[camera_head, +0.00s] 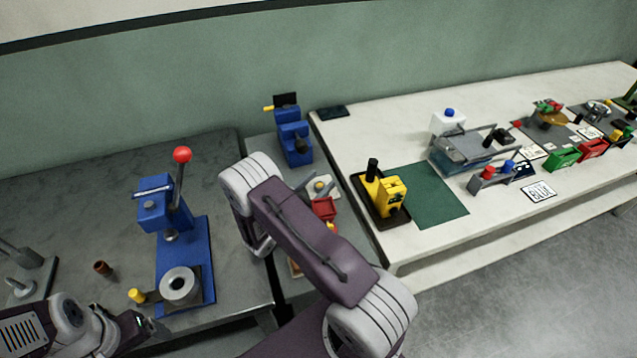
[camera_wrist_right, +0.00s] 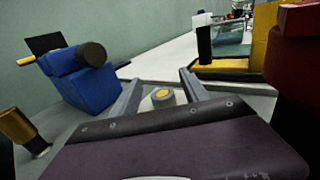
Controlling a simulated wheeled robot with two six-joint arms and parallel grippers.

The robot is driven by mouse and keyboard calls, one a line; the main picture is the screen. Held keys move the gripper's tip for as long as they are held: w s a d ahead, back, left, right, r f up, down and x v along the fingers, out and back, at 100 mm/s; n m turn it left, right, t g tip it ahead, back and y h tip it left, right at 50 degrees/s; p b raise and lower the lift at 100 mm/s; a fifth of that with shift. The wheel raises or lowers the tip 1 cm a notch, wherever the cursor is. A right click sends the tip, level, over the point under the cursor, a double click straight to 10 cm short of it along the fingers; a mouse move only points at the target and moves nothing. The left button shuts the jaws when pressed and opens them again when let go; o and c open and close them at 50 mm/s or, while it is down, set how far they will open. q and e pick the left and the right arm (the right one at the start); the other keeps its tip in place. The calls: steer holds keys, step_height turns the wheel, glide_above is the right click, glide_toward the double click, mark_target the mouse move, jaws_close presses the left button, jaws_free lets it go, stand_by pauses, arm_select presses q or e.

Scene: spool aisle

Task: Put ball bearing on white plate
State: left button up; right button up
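A small round grey piece with a yellow centre (camera_wrist_right: 162,97) sits on a pale plate (camera_wrist_right: 178,96); it resembles a bearing, but I cannot be sure. In the head view this piece (camera_head: 319,186) and the white plate (camera_head: 327,194) lie on the narrow middle bench. My right gripper (camera_wrist_right: 160,77) is open, its fingers apart on either side of the piece in the wrist view, with nothing visibly gripped. A silver ring (camera_head: 180,283) sits at the blue press's foot. My left gripper (camera_head: 140,328) is near it, its fingers unclear.
The blue press (camera_head: 187,250) with a red-knobbed lever stands on the left bench. A blue device (camera_head: 293,138) stands behind the plate, and red parts (camera_head: 324,208) lie in front. A yellow device (camera_head: 390,197) on a dark tray stands on the right table.

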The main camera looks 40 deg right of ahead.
steer(key=shift+r, duration=0.25)
steer(key=shift+r+p, duration=0.7)
steer(key=shift+p, duration=0.1)
steer(key=v, duration=0.4)
steer(key=b+v, duration=0.1)
steer(key=v, duration=0.7)
steer(key=shift+f, duration=0.3)
